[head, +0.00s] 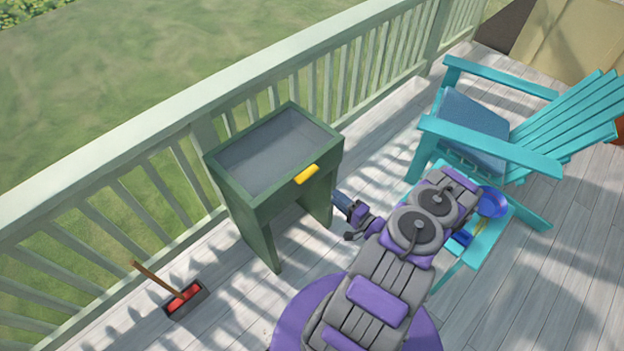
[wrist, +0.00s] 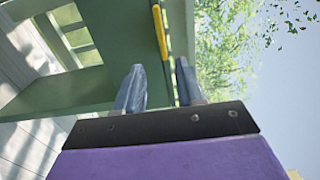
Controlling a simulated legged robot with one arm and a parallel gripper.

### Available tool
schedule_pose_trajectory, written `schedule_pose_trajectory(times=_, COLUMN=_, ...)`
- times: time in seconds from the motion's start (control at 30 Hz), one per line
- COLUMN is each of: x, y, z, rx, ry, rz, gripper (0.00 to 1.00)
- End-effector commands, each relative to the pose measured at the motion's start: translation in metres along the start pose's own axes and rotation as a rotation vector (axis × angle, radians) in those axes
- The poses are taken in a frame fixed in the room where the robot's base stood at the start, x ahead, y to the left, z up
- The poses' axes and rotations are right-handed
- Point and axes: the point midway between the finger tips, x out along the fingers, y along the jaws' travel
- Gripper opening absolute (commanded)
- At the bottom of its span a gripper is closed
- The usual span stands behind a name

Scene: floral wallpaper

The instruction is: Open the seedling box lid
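The seedling box (head: 258,225) is a dark green box on legs beside the railing. Its top (head: 272,150) is a flat grey panel inside a green rim, and it looks shut. A yellow handle (head: 307,174) sits on the front rim, and it also shows in the wrist view (wrist: 161,32). My gripper (head: 342,200) is at the front right of the box, a little below the handle. In the wrist view, the two grey-blue fingers (wrist: 159,80) are apart with nothing between them. The handle lies beyond the fingertips, roughly in line with the gap.
A pale green railing (head: 150,130) runs behind the box. A turquoise chair (head: 490,140) and a small turquoise table (head: 465,260) with a blue bowl (head: 492,203) stand on the right. Deck floor is clear before the box.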

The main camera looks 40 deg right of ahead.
Motion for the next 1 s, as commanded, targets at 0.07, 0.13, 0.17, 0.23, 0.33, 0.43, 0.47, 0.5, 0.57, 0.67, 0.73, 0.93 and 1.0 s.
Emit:
schedule_pose_trajectory(times=0.07, x=0.015, y=0.001, z=0.002, rx=-0.002, ry=-0.005, rz=-0.001, gripper=0.38)
schedule_pose_trajectory(times=0.13, x=0.026, y=0.001, z=0.001, rx=-0.003, ry=-0.005, rz=-0.001, gripper=0.38)
schedule_pose_trajectory(times=0.17, x=0.031, y=0.001, z=0.001, rx=-0.003, ry=-0.004, rz=-0.001, gripper=0.38)
schedule_pose_trajectory(times=0.23, x=0.043, y=0.000, z=0.001, rx=-0.003, ry=-0.004, rz=-0.001, gripper=0.38)
schedule_pose_trajectory(times=0.33, x=0.059, y=0.001, z=0.002, rx=-0.004, ry=-0.004, rz=-0.001, gripper=0.38)
schedule_pose_trajectory(times=0.43, x=0.075, y=0.001, z=0.003, rx=-0.003, ry=-0.004, rz=-0.001, gripper=0.38)
schedule_pose_trajectory(times=0.47, x=0.080, y=0.001, z=0.002, rx=-0.003, ry=-0.003, rz=-0.001, gripper=0.38)
schedule_pose_trajectory(times=0.5, x=0.086, y=0.001, z=0.002, rx=-0.002, ry=-0.005, rz=-0.001, gripper=0.38)
schedule_pose_trajectory(times=0.57, x=0.096, y=0.001, z=0.002, rx=-0.002, ry=-0.004, rz=0.000, gripper=0.38)
schedule_pose_trajectory(times=0.67, x=0.109, y=0.001, z=0.002, rx=-0.002, ry=-0.004, rz=0.000, gripper=0.38)
schedule_pose_trajectory(times=0.73, x=0.116, y=0.001, z=0.002, rx=-0.002, ry=-0.002, rz=0.000, gripper=0.38)
schedule_pose_trajectory(times=0.93, x=0.128, y=0.000, z=0.001, rx=-0.001, ry=-0.001, rz=0.000, gripper=0.38)
schedule_pose_trajectory(times=1.0, x=0.130, y=0.000, z=0.001, rx=-0.001, ry=0.000, rz=-0.001, gripper=0.38)
